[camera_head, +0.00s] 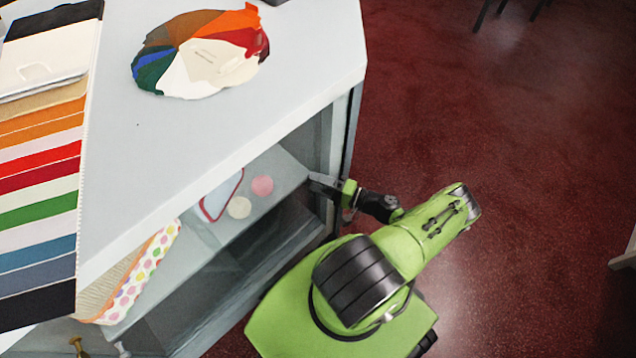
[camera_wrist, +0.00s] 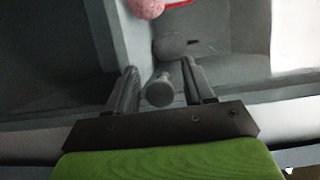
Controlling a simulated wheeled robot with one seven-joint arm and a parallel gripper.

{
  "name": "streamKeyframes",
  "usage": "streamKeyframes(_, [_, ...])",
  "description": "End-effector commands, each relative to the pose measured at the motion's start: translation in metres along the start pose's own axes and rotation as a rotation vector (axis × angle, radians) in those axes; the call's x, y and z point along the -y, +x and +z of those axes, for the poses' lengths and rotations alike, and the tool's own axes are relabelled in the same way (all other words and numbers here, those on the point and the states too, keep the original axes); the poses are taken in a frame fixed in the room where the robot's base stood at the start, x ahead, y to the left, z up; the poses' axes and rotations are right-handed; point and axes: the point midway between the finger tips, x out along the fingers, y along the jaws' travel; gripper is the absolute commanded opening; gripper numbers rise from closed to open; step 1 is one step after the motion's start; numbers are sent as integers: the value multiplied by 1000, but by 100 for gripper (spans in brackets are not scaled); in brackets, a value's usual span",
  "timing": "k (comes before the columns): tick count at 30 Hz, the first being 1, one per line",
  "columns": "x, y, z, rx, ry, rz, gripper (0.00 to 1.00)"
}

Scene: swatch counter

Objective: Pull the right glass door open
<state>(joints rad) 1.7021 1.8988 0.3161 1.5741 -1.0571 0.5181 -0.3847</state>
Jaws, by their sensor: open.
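The right glass door is hard to make out. The grey-framed cabinet front (camera_head: 275,262) runs under the white counter top, and shelves show through it; I cannot tell where the pane's edges lie. In the wrist view a round grey knob (camera_wrist: 160,91) stands between my two fingers, with a gap visible on both sides. My gripper (camera_wrist: 158,84) is open around the knob and not closed on it. In the head view my gripper (camera_head: 326,186) is at the right end of the cabinet front, and the knob there is hidden or too small to see.
The white counter top (camera_head: 290,80) holds a colour fan (camera_head: 200,55) and swatch strips (camera_head: 40,180). Inside are pink (camera_head: 262,186) and cream (camera_head: 239,207) discs and a dotted item (camera_head: 145,275). A brass knob (camera_head: 78,345) shows lower left.

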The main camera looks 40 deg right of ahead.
Motion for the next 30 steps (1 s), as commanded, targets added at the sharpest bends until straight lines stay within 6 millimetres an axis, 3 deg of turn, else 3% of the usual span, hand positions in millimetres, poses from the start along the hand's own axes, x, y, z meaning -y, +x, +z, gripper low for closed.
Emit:
streamKeyframes(8, [0,4,0,0,1,0,53])
streamKeyframes(19, [0,4,0,0,1,0,0])
streamKeyframes(30, [0,5,3,1,3,0,0])
